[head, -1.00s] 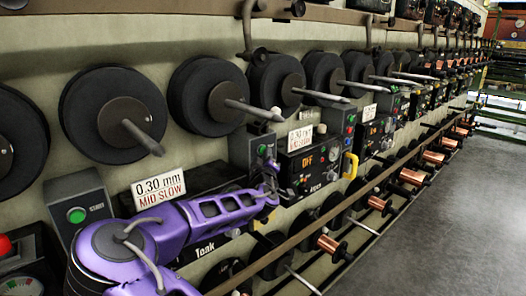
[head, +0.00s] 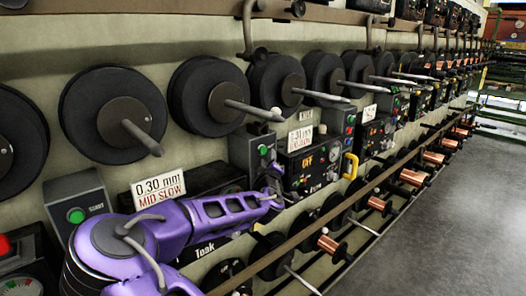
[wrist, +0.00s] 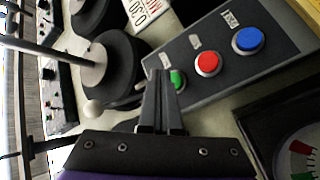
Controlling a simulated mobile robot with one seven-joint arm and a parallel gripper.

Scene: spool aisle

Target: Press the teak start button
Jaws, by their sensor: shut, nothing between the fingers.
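My gripper (wrist: 160,76) is shut and empty. In the wrist view its fingertips are at a green button (wrist: 178,79), overlapping its left edge; I cannot tell whether they touch it. The green button sits on a dark control box (wrist: 225,72) beside a red button (wrist: 207,64) and a blue button (wrist: 248,39). In the head view my gripper (head: 273,172) is small and dark in front of a grey control box (head: 241,152) with a green button (head: 263,150). A "Teak" label (head: 205,249) shows below my purple arm. Which box belongs to it is unclear.
Another box with a green button (head: 76,215) stands at the left. Black spools (head: 113,115) with protruding spindles line the wall. A brown rail (head: 310,228) and copper spools (head: 328,244) run along the lower front. Grey floor (head: 450,220) is clear at the right.

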